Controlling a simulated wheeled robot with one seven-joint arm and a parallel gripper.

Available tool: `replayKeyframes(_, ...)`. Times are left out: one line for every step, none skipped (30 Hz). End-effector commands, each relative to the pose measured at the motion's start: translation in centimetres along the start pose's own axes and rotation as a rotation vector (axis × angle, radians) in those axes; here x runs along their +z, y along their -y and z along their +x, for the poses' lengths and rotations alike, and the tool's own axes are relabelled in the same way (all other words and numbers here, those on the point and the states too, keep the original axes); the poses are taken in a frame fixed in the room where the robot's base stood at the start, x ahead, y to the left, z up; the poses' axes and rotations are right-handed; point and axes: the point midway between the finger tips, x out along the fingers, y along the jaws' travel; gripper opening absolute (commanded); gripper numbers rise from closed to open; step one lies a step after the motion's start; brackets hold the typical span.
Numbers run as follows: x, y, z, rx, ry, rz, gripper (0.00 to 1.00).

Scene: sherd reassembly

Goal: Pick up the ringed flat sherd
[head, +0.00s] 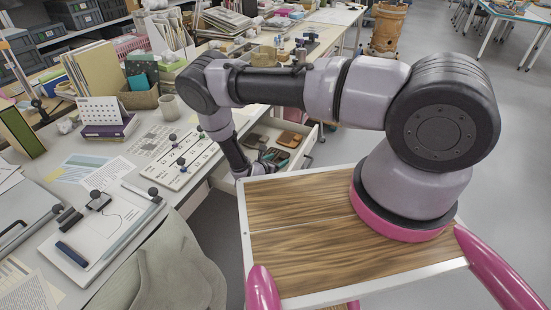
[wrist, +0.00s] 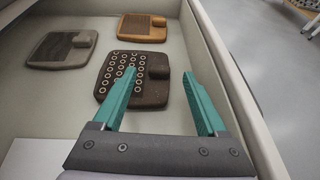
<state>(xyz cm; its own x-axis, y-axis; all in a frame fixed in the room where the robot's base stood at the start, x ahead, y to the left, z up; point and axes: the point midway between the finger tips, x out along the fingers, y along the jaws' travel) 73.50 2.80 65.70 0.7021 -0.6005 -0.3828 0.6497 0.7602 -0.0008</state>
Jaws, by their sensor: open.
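The ringed flat sherd (wrist: 119,89) is dark brown with rows of pale rings and a small raised lug on its right side. It lies flat in an open drawer (wrist: 60,14), seen in the wrist view. My gripper (wrist: 159,71) is open, with its two teal fingers apart and nothing held between them. Its left finger overlaps the ringed face in the picture, and its right finger shows right of the lug. I cannot tell the height of the fingers above the sherd. In the head view my arm partly covers the drawer (head: 307,146).
In the wrist view a grey-brown sherd (wrist: 62,50) lies left of the ringed one, and an orange-brown sherd (wrist: 142,27) lies beyond it. The drawer's right wall (wrist: 232,80) runs close beside my right finger. A cluttered desk (head: 150,205) stands left of the drawer.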

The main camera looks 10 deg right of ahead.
Motion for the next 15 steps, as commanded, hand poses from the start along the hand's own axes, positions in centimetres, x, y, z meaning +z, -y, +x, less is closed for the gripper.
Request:
replayKeyframes(0.0,0.0,1.0,-0.002,0.000,0.002,0.75)
replayKeyframes(0.0,0.0,1.4,-0.002,0.000,0.001,0.75)
replayKeyframes(0.0,0.0,1.9,-0.001,0.000,0.001,0.75)
replayKeyframes(0.0,0.0,2.2,-0.001,0.000,0.002,0.75)
replayKeyframes(0.0,0.0,2.5,-0.001,0.000,0.002,0.75)
replayKeyframes(0.0,0.0,2.8,-0.001,0.000,0.002,0.75)
replayKeyframes(0.0,0.0,2.9,-0.001,0.000,0.001,0.75)
replayKeyframes(0.0,-0.1,3.0,0.000,0.000,0.001,0.75)
replayKeyframes(0.0,-0.1,3.0,0.000,0.000,0.001,0.75)
replayKeyframes(0.0,-0.1,3.0,0.001,0.000,0.001,0.75)
replayKeyframes(0.0,-0.1,3.0,0.001,0.000,0.001,0.75)
replayKeyframes(0.0,-0.1,3.0,0.001,0.000,0.001,0.75)
replayKeyframes(0.0,-0.1,3.0,0.001,0.000,0.001,0.75)
replayKeyframes(0.0,-0.1,3.0,0.001,0.000,0.001,0.75)
replayKeyframes(0.1,-0.1,3.0,0.000,0.000,0.001,0.60)
